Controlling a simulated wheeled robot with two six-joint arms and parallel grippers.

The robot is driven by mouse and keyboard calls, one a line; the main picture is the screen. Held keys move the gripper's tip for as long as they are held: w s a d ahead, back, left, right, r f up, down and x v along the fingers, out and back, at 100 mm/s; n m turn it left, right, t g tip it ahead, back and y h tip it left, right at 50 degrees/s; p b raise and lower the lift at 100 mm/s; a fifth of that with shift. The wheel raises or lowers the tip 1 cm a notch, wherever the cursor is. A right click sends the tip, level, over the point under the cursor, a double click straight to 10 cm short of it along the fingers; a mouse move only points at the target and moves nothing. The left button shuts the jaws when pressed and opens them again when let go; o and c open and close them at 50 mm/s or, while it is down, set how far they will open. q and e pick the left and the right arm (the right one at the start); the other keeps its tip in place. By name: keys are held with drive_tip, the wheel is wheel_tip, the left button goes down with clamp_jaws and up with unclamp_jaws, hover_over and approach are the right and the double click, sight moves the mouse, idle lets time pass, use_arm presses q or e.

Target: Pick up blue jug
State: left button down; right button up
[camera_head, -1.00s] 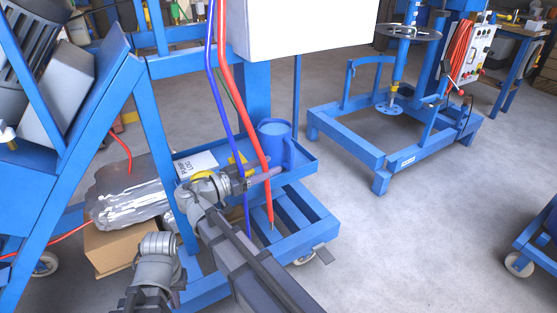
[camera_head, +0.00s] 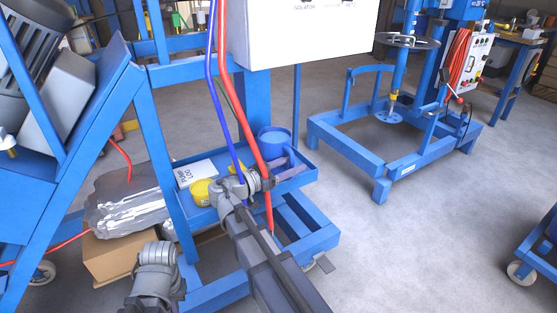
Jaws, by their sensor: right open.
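The blue jug (camera_head: 273,137) stands on the blue shelf (camera_head: 297,181) of the cart, near its back right corner, with its open top up. My right gripper (camera_head: 287,164) reaches in from below and is open, with its grey fingers in front of the jug's lower part. The fingers hide that part and the handle, so I cannot tell whether they touch the jug. Part of my left arm shows at the lower left, but its gripper does not.
A red hose (camera_head: 243,110) and a blue hose (camera_head: 220,110) hang in front of the shelf, close to my right arm. A yellow container (camera_head: 200,192) and a paper log (camera_head: 194,172) lie left of the jug. A white box (camera_head: 305,38) hangs above.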

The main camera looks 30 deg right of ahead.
drive_tip(key=shift+w+d+f, duration=0.1)
drive_tip(key=shift+w+d, duration=0.05)
drive_tip(key=shift+d, duration=0.7)
drive_tip(key=shift+w+d, duration=0.15)
drive_tip(key=shift+d, duration=0.65)
clamp_jaws()
